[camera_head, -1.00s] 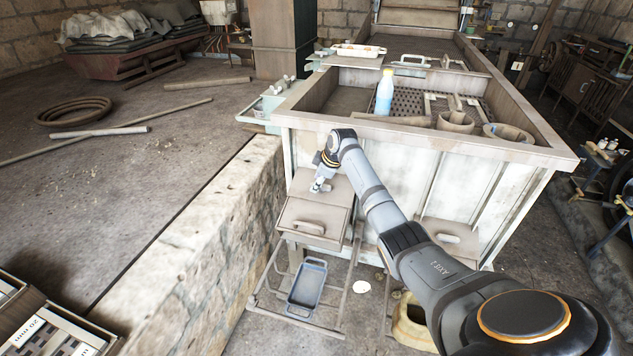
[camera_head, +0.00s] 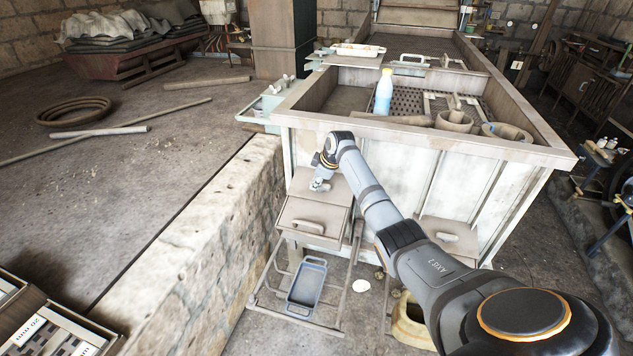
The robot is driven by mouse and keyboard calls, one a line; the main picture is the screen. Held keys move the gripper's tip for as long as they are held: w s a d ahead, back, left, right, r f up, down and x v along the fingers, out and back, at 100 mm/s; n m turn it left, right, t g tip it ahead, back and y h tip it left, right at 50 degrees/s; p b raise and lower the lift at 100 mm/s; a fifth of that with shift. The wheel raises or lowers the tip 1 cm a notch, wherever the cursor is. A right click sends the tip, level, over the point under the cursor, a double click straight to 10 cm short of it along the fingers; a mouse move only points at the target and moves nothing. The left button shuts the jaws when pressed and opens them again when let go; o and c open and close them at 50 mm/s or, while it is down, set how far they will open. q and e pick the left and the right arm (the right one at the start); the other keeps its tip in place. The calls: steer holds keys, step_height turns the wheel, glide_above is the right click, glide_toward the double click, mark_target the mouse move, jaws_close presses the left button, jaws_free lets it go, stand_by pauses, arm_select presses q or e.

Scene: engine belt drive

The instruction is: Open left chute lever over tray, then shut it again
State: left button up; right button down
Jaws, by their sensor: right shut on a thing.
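The left chute (camera_head: 313,213) is a grey-brown box on the front of the pale machine, with a handle-like bar on its front face. A blue-grey tray (camera_head: 307,284) lies below it in a low metal frame. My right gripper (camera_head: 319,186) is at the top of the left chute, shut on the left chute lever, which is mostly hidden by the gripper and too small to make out. I cannot tell the lever's angle. The tray looks empty. My left gripper is not in view.
A second chute (camera_head: 450,236) is to the right, partly behind my right arm, with a yellowish container (camera_head: 412,322) below. A stone wall (camera_head: 215,235) runs close on the left. A blue bottle (camera_head: 384,92) stands in the machine's upper basin.

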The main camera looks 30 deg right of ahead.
steer(key=m+p, duration=0.2)
steer(key=p, duration=0.1)
steer(key=m+h+p, duration=0.1)
steer(key=shift+d+r+m+t, duration=0.1)
steer(key=shift+r+m+t, duration=0.2)
steer(key=shift+m+t, duration=0.1)
steer(key=m+h+p, duration=0.1)
steer(key=m+p, duration=0.1)
steer(key=shift+w+d+m+p, duration=0.1)
steer(key=shift+m+p, duration=0.2)
steer(key=shift+p, duration=0.05)
steer(key=shift+d+m+h+p, duration=0.1)
steer(key=shift+m+h+p, duration=0.45)
steer(key=shift+m, duration=0.35)
steer(key=shift+d+f+m+h+p, duration=0.1)
steer(key=shift+m+h+p, duration=0.2)
steer(key=shift+m, duration=0.7)
steer(key=shift+d+m+h, duration=0.1)
steer(key=shift+m+h, duration=0.25)
steer(key=shift+m, duration=0.55)
steer(key=shift+d+m+g+h+b, duration=0.1)
steer(key=shift+m+g+h+b, duration=0.2)
steer(key=shift+m, duration=0.8)
steer(key=shift+d+m+h+b, duration=0.1)
steer(key=shift+m+h, duration=0.3)
steer(key=shift+m, duration=0.7)
steer(key=c, duration=1.2)
jaws_free()
